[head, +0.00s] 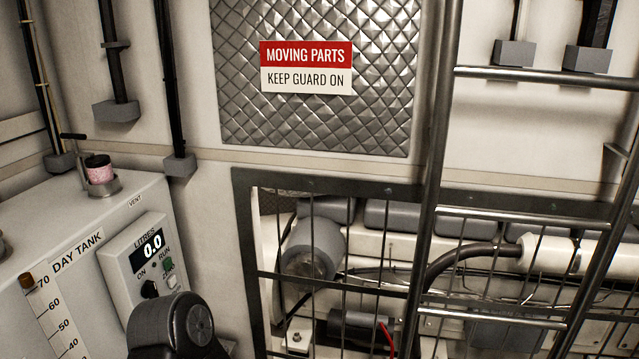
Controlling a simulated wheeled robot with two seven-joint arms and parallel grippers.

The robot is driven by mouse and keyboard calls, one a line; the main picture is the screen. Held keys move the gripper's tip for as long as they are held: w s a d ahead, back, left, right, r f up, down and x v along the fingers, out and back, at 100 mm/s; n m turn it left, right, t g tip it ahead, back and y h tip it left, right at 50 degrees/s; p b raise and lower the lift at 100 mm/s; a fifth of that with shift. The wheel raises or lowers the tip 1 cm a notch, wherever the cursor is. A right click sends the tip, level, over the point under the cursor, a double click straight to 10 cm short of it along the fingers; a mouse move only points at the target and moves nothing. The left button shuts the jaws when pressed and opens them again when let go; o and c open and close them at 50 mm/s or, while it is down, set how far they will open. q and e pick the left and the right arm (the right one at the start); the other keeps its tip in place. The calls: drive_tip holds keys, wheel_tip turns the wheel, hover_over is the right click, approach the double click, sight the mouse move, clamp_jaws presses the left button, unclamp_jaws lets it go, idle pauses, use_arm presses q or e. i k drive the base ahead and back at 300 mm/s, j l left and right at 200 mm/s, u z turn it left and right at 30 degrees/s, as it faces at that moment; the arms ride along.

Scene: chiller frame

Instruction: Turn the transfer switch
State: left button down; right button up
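A grey control panel (133,262) is on the front of the day tank (75,225), at the lower left of the head view. A black knob (149,289), probably the transfer switch, sits low on the panel near the ON and RUN marks. Its exact setting is too small to read. A dark rounded part of my arm stands in front of the panel's lower edge, close to the knob in the picture. No fingertips of either gripper show.
A pink-filled cup (100,173) sits on the tank top beside a thin T-handle (75,150). A barred metal guard (340,185) and a ladder-like rail (432,180) cover machinery at the right. A warning sign (306,68) is on the wall plate above.

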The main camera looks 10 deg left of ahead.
sight(149, 290)
drive_tip(key=u, duration=1.45)
